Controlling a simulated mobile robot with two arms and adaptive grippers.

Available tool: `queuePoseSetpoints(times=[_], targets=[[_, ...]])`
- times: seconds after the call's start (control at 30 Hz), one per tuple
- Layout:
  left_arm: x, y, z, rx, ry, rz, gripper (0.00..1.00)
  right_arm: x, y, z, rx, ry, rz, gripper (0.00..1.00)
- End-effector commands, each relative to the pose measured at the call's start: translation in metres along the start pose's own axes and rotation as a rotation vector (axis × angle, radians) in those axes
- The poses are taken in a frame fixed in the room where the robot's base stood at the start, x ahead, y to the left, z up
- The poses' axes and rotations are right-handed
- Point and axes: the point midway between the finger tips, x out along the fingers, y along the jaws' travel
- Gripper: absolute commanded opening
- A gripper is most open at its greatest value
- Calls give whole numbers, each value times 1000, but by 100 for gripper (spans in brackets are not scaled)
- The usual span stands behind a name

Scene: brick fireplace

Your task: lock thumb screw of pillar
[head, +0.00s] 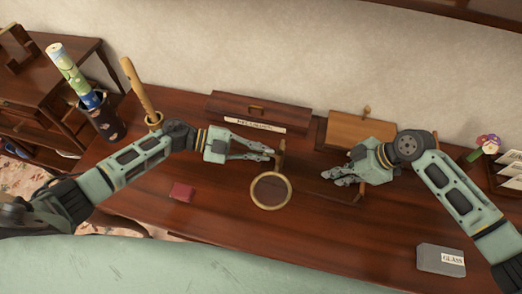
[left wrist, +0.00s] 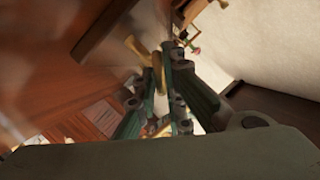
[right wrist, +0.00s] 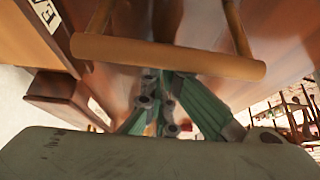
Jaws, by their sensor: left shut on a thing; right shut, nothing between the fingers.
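A short wooden pillar (head: 281,150) stands on the desk behind a round lens (head: 271,190) with a pale ring rim. My left gripper (head: 271,153) reaches it from the left, shut on a small part at its side. In the left wrist view the fingertips close around a tan wooden piece (left wrist: 158,68). I cannot tell whether this piece is the thumb screw or the post. My right gripper (head: 328,175) is shut and empty, right of the lens and apart from the pillar. In the right wrist view a wooden bar (right wrist: 165,56) crosses beyond its fingers.
A labelled dark box (head: 258,110) and a lighter wooden box (head: 355,129) stand along the wall. A dark cup (head: 103,123) with rolled papers is at the left. A red booklet (head: 182,192) and a grey labelled case (head: 440,260) lie nearer. The front middle of the desk is clear.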

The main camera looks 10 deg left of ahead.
Motion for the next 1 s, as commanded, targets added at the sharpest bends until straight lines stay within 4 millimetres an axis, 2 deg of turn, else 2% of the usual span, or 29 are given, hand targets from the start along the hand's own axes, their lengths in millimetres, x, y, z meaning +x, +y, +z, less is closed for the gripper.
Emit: queuePoseSetpoints(times=[0.6,1.0], targets=[[2,8,2,526,1,-221,0,2,-2,4,3,-7,-4,0],[2,9,4,769,1,-319,0,2,-2,4,3,-7,-4,0]])
